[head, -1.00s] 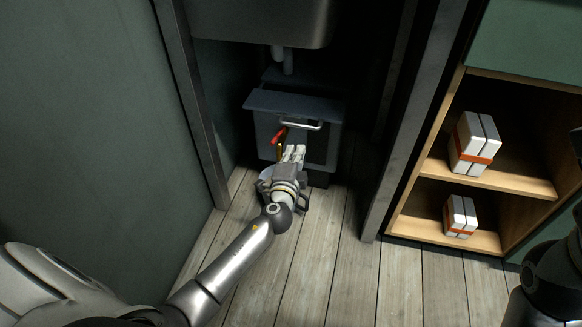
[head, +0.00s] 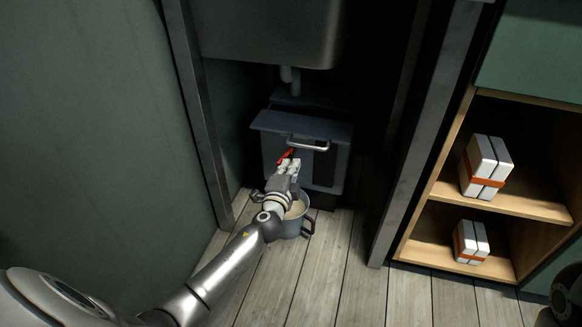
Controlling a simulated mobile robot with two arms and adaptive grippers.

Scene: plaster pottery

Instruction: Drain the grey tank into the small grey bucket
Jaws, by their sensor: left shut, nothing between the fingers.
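The grey tank (head: 270,148) stands under the sink, with a flat lid and a pale handle on its front. A red valve lever (head: 286,156) shows on its front, just beyond my left fingertips. My left gripper (head: 289,165) is shut and empty, close to the lever; I cannot tell if it touches it. The small grey bucket (head: 292,228) stands on the floor below, partly hidden by my left gripper and wrist. A pale beige content shows inside the bucket. My right gripper is not in view.
A metal sink (head: 270,35) hangs above the tank, with a drain pipe (head: 290,78) below it. Metal posts (head: 424,140) flank the opening. At right, a wooden shelf (head: 520,203) holds white packs with orange bands (head: 485,168). The plank floor in front (head: 340,285) is clear.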

